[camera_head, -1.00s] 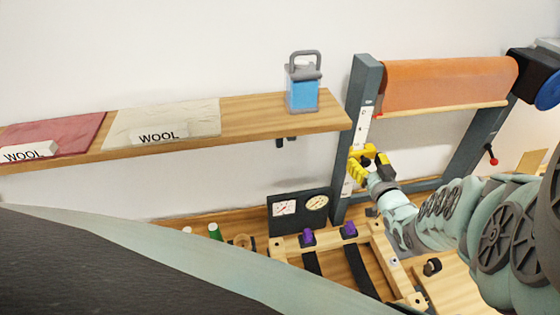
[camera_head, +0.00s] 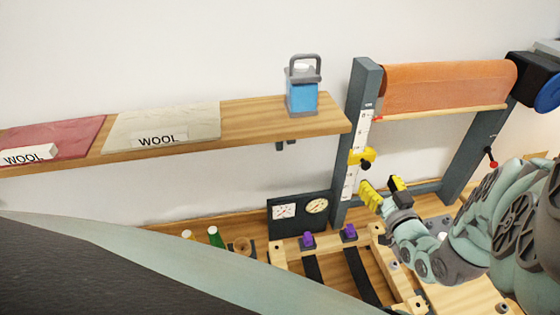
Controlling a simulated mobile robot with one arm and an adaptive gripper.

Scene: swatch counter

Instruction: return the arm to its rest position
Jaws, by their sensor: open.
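My gripper (camera_head: 384,191) is open and empty, with yellow fingers. It is in front of the dark upright post of the frame, lower right of the yellow slider (camera_head: 362,158) on the white scale (camera_head: 363,130). A gap shows between the fingers and the slider. My arm reaches in from the right edge and bends down toward the bench. It hides part of the bench at the lower right.
A shelf (camera_head: 250,120) carries a blue container (camera_head: 302,95) and two wool swatches. An orange cloth (camera_head: 445,87) hangs on the frame (camera_head: 366,80). Below are a gauge panel (camera_head: 300,212), a wooden rack with purple clamps (camera_head: 308,240) and small bottles (camera_head: 215,236).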

